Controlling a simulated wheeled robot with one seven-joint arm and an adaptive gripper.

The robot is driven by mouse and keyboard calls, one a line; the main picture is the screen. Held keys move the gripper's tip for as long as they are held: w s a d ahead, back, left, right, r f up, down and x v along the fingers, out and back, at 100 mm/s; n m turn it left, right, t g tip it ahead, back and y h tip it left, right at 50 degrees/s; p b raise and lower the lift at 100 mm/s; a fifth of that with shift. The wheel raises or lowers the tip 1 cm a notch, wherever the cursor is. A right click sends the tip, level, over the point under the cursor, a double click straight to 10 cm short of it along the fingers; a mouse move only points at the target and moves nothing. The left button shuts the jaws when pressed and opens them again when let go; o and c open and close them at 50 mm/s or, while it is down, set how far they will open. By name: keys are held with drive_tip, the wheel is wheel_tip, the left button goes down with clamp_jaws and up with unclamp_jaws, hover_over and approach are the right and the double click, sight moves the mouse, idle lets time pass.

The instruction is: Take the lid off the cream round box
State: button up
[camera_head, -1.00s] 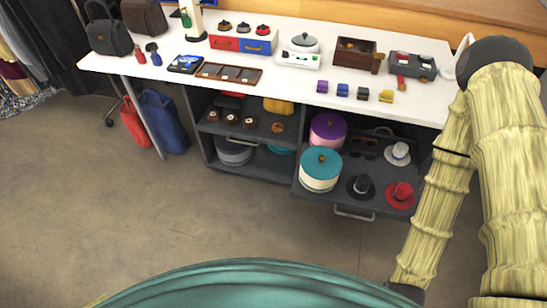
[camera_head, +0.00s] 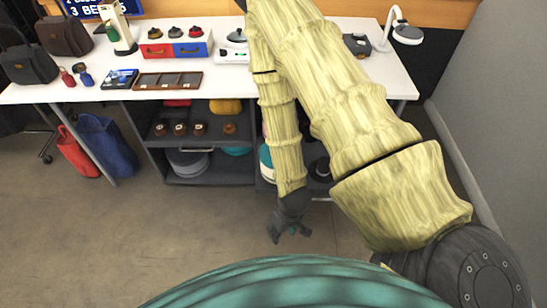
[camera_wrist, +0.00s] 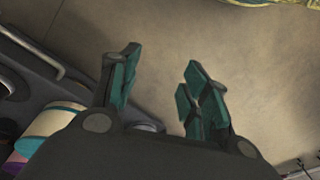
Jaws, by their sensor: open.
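The cream round box (camera_head: 266,174) with its teal lid (camera_head: 265,155) sits on the pulled-out lower shelf; my arm hides most of it in the head view. Before, it showed whole with the lid on. In the wrist view part of the cream box (camera_wrist: 55,119) shows at the lower left, cut off by my gripper's body. My gripper (camera_head: 289,234) hangs in front of the shelf, over bare floor, apart from the box. In the wrist view my gripper (camera_wrist: 160,75) has its teal fingers spread, with only floor between them.
A black hat (camera_head: 320,169) is on the pulled-out shelf, partly behind my arm. The shelf's handle (camera_wrist: 35,55) shows in the wrist view. A purple-pink box (camera_wrist: 14,163) is beside the cream one. The white table (camera_head: 215,80) stands above. The floor in front is clear.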

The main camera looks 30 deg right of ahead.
drive_tip(key=w+d+r+n+t+b, duration=0.1)
drive_tip(key=w+d+r+b, duration=0.25)
drive_tip(key=w+d, duration=0.35)
drive_tip(key=w+d+r+n+t+b, duration=0.1)
drive_tip(key=w+d+r+b, duration=0.25)
drive_tip(key=w+d, duration=0.45)
drive_tip(key=w+d+r+n+t+b, duration=0.1)
drive_tip(key=w+d+r+b, duration=0.25)
drive_tip(key=w, duration=0.65)
drive_tip(key=shift+w+d+b+x, duration=0.15)
drive_tip(key=shift+b+x, duration=0.2)
drive_tip(key=shift+x, duration=1.4)
drive_tip(key=shift+w+d+b+x, duration=0.15)
drive_tip(key=shift+b+x, duration=0.15)
drive_tip(key=shift+x, duration=1.4)
drive_tip(key=shift+d+b+x, duration=0.15)
drive_tip(key=shift+b+x, duration=0.2)
drive_tip(key=shift+x, duration=1.4)
drive_tip(key=shift+r, duration=0.1)
drive_tip(key=shift+c, duration=0.2)
clamp_jaws()
